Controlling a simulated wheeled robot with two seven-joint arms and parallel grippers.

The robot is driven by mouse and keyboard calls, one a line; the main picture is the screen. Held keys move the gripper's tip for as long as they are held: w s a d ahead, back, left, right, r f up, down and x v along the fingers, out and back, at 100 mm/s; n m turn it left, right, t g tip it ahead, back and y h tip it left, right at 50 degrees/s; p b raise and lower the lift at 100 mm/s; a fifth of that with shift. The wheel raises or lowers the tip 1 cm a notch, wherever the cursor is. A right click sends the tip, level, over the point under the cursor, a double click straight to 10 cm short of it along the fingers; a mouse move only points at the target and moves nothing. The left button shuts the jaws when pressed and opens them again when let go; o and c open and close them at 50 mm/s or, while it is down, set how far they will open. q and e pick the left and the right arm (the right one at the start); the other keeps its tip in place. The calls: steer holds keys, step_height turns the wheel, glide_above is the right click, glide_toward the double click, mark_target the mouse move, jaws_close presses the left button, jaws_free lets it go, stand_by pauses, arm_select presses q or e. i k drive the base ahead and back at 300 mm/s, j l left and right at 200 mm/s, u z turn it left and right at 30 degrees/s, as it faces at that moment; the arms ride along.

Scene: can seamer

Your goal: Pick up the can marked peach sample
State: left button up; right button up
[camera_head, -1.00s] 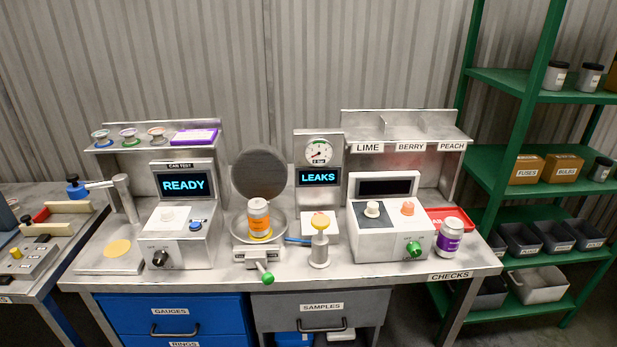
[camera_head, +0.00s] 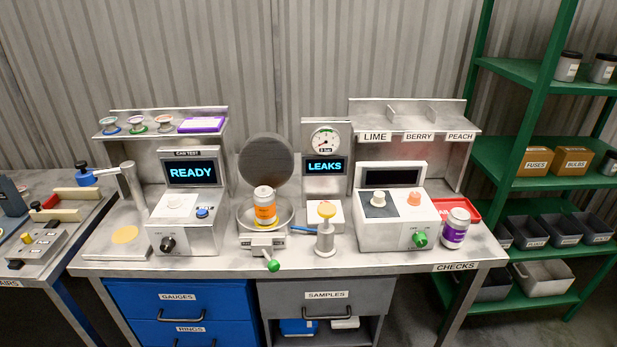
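An orange-labelled can (camera_head: 265,207) with a silver top stands upright in a round metal pan (camera_head: 250,221) of the leak tester, in front of its raised dark round lid (camera_head: 266,160). The print on its label is too small to read. A purple-labelled can (camera_head: 455,228) stands upright at the right end of the bench, beside a red tray (camera_head: 462,208). Neither of my grippers shows in the head view.
A shelf marked LIME, BERRY and PEACH (camera_head: 420,135) stands behind. Green shelving (camera_head: 510,160) is at right.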

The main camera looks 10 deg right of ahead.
mark_target(264, 195)
steer(key=i+l, duration=0.15)
steer(key=l, duration=0.2)
steer(key=i+l, duration=0.2)
steer(key=l, duration=0.15)
steer(key=i+l, duration=0.15)
steer(key=l, duration=0.2)
steer(key=i+l+z, duration=0.1)
steer(key=l, duration=0.25)
steer(key=i, duration=0.1)
